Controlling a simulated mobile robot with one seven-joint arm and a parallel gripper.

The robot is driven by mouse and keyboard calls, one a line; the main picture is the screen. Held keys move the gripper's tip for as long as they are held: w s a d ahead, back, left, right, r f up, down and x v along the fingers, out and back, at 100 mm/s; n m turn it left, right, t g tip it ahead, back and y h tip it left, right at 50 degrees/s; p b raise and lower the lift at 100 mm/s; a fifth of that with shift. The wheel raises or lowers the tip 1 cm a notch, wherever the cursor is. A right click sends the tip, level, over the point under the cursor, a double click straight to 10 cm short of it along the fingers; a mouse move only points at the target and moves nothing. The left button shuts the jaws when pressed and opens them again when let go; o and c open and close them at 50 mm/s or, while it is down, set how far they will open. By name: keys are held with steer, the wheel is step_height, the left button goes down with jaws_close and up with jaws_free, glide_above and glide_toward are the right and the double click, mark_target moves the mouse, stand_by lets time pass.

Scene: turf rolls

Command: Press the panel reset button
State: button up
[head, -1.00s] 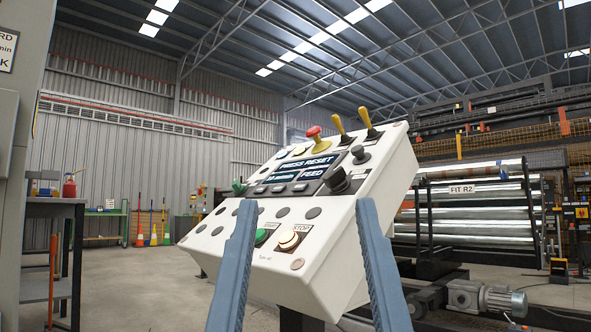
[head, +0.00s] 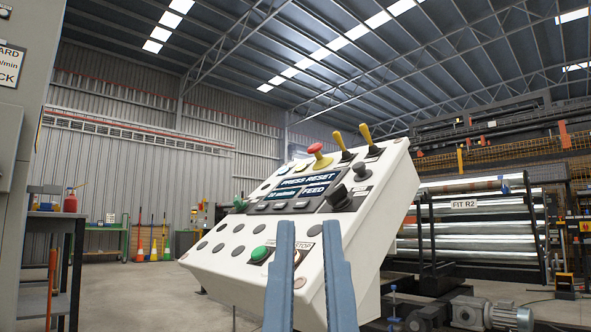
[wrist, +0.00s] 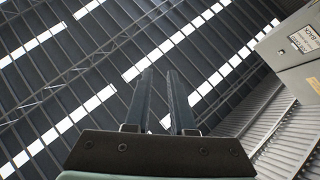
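A white control panel (head: 225,275) on a slanted box stands ahead, with a display (head: 306,182) reading "PRESS RESET" and "FEED". A green button (head: 259,253) sits low on its front face. A red mushroom button (head: 315,148) on a yellow base is at the top. I cannot read a reset label on any button. My gripper (head: 309,225) is in front of the panel, fingers parted by a narrow gap, with nothing between them. In the wrist view the fingers (wrist: 160,75) point toward the roof.
Two yellow-tipped levers (head: 352,142) and black knobs (head: 339,196) stick out of the panel. A rack of shiny rolls (head: 455,235) marked "FIT R2" and a motor (head: 490,316) stand to the right. A shelf (head: 50,250) stands at the left. The floor (head: 130,285) between shelf and panel is clear.

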jaws_close()
stand_by(1.2)
